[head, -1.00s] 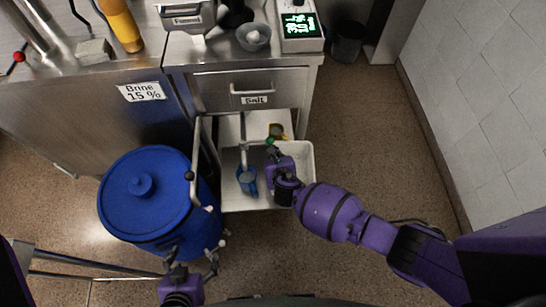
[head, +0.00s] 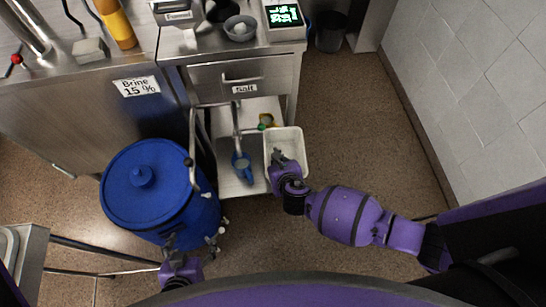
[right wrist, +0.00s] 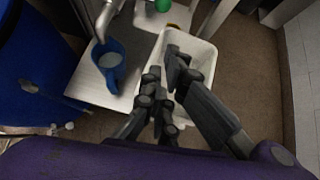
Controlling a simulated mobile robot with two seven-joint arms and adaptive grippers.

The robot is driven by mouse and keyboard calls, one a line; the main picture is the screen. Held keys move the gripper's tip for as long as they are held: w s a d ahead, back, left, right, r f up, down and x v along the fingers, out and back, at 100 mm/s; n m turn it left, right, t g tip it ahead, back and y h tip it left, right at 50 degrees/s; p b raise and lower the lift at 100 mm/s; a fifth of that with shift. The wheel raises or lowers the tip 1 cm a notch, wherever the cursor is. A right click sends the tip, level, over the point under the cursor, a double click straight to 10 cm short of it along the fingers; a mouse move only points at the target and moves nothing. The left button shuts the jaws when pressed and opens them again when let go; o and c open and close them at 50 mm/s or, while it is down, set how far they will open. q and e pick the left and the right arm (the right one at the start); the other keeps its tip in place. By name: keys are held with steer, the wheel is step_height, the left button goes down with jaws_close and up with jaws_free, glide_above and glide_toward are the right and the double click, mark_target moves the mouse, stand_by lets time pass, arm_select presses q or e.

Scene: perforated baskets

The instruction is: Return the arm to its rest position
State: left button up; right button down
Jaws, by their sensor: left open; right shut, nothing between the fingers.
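My right gripper (head: 279,158) is shut and empty, over the white bin (head: 299,150) at the low shelf. In the right wrist view its dark fingers (right wrist: 168,72) cover part of the bin (right wrist: 206,58). Whether they touch it is unclear. My right arm reaches in from the lower right. My left gripper (head: 186,246) is open at the bottom, close to the front of the blue barrel (head: 125,200). Its fingertips are partly lost against the barrel's base.
A blue jug (head: 242,167) stands on the low shelf (head: 232,184) left of the bin; it also shows in the right wrist view (right wrist: 107,62). The salt drawer (head: 262,76) and steel counter are above. A table (head: 32,262) is at lower left. Floor to the right is open.

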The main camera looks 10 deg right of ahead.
steer(key=s+a+r+m+y, duration=0.2)
steer(key=s+r+m, duration=0.1)
steer(key=m, duration=0.9)
steer(key=s+a+r+m+y, duration=0.1)
steer(key=s+a+r+m, duration=0.15)
steer(key=m, duration=0.95)
steer(key=s+d+f+m+h, duration=0.1)
steer(key=s+d+m, duration=0.5)
steer(key=s+d, duration=0.2)
steer(key=s+d+f+m+g+h, duration=0.1)
steer(key=s+d+f+m+h, duration=0.1)
steer(key=s+d+m, duration=0.4)
steer(key=s+d, duration=0.2)
steer(key=s, duration=0.3)
steer(key=shift+d+m+g+h, duration=0.2)
steer(key=shift+m+g+h, duration=0.1)
steer(key=shift+m, duration=0.1)
